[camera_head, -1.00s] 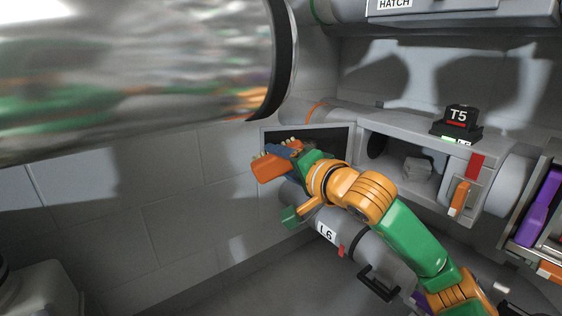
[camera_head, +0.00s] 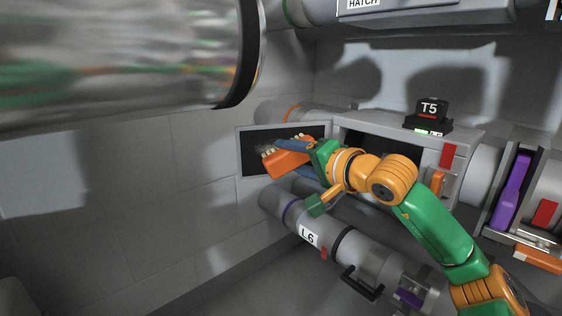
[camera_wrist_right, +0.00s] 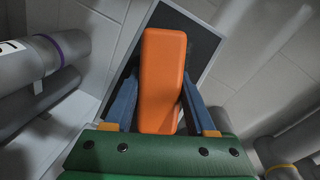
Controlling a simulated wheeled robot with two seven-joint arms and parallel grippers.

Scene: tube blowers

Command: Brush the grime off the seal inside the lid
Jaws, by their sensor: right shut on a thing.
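The lid (camera_head: 243,170) stands open at the left of the T5 housing, its dark inner face with a pale frame turned toward me. A faint brownish smudge (camera_head: 262,146) shows on that face. My right gripper (camera_head: 312,150) is shut on an orange brush (camera_head: 287,164) with pale bristles, in front of the lid. In the right wrist view the brush (camera_wrist_right: 163,75) sits between the blue fingers (camera_wrist_right: 163,108), with the lid (camera_wrist_right: 207,62) behind it. The bristles are hidden there, and I cannot tell whether they touch the lid. My left gripper is not in view.
The T5 housing (camera_head: 465,132) is right of the lid, its opening partly behind my arm. The L6 tube (camera_head: 330,246) with a black handle (camera_head: 361,283) runs below. A large clear tube (camera_head: 120,60) fills the upper left. A purple item (camera_head: 511,188) is at the right.

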